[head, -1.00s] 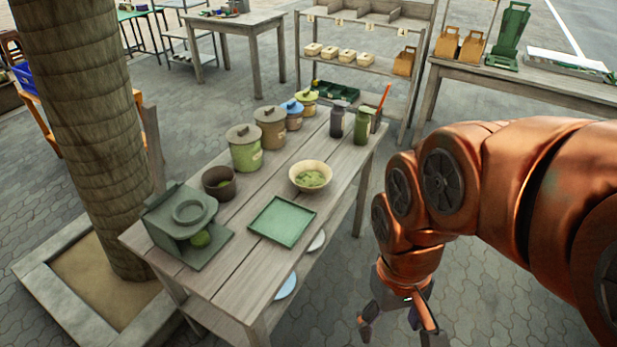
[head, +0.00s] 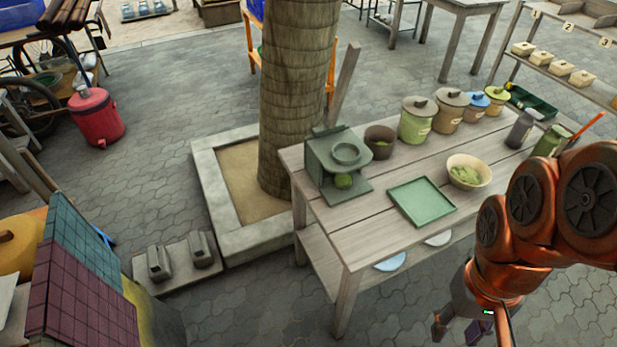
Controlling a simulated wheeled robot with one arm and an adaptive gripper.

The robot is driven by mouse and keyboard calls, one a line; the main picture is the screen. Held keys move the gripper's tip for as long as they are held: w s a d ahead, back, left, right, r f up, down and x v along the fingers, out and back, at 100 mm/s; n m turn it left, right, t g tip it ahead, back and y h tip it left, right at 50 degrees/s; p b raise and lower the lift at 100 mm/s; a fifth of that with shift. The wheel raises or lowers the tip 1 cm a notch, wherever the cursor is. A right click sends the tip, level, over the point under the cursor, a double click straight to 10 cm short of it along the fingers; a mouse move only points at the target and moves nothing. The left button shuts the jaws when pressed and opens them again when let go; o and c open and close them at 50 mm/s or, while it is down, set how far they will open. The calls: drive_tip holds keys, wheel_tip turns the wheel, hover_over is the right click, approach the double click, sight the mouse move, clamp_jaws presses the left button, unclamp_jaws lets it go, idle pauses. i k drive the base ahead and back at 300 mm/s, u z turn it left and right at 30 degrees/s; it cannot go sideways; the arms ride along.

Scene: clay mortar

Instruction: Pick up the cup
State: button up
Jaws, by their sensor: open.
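A dark brown open cup-like pot (head: 380,143) stands upright on the wooden table (head: 345,240), between the green box-shaped stand (head: 338,165) and the lidded green canister (head: 415,122). Something green shows inside it. It is the only cup-like vessel I can make out. My gripper (head: 460,328) hangs open in front of the table at the lower right, pointing down and well apart from the pot. Its fingertips are partly cut off by the picture's bottom edge.
A bowl (head: 469,171) of green stuff and a green tray (head: 421,201) are on the table. A tree trunk (head: 300,100) in a square stone planter (head: 228,235) stands at the table's left. A tiled-roof model (head: 80,285) is at lower left.

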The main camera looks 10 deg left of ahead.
sight(345, 181)
drive_tip(key=u, duration=3.85)
drive_tip(key=k, duration=1.95)
drive_tip(key=z, duration=0.4)
drive_tip(key=i, duration=0.5)
